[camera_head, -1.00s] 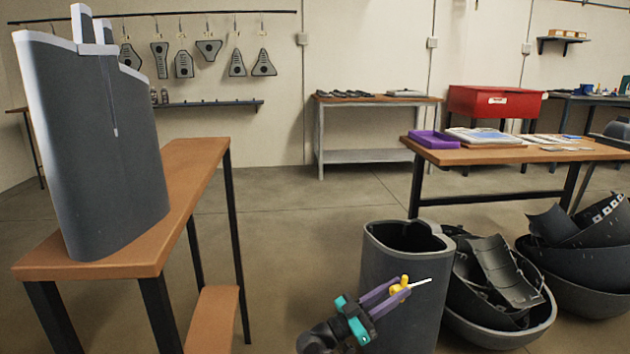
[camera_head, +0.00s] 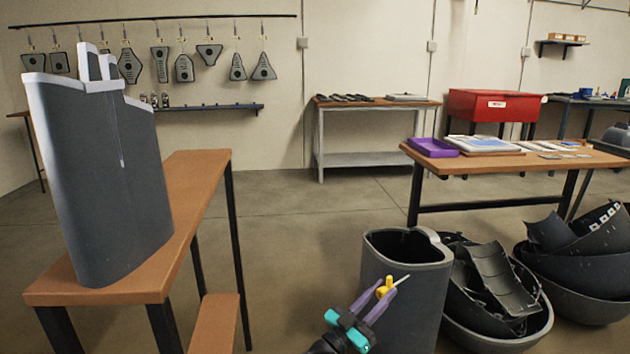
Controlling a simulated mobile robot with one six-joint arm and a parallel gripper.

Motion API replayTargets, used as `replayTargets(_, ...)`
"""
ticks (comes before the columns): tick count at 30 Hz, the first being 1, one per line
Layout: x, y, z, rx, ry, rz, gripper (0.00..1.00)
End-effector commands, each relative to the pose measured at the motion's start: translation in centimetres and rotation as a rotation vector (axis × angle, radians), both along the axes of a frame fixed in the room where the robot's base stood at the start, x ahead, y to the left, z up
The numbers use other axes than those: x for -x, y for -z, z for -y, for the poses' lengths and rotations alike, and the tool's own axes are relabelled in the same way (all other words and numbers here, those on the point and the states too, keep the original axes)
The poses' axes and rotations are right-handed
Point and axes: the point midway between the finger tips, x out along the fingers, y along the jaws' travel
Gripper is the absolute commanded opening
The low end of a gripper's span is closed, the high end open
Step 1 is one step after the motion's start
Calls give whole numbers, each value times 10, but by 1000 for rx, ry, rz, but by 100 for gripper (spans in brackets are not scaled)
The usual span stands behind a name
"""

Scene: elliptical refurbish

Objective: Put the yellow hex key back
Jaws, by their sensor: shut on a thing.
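My gripper (camera_head: 382,291) is at the bottom of the head view, its purple fingers shut on the yellow hex key (camera_head: 384,285). The key has a yellow handle and a pale metal shaft pointing up and to the right. The gripper and key show in front of the dark grey open bin (camera_head: 425,300); I cannot tell how far apart they are. The key's lower part is partly hidden by the fingers.
A wooden bench (camera_head: 195,205) at the left bears a tall grey shell (camera_head: 105,190). A wooden table (camera_head: 490,163) at the right holds a purple tray (camera_head: 433,148) and flat items. Bowls of dark shell parts (camera_head: 590,295) stand at lower right. Open floor lies in the middle.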

Motion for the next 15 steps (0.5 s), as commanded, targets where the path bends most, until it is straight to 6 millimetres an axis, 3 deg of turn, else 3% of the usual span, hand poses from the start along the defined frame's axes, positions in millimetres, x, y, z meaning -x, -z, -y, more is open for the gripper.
replayTargets(1, 0, -12, 0, 0, 0, 0, 0)
replayTargets(15, -1, -56, 0, 0, 1, 0, 0)
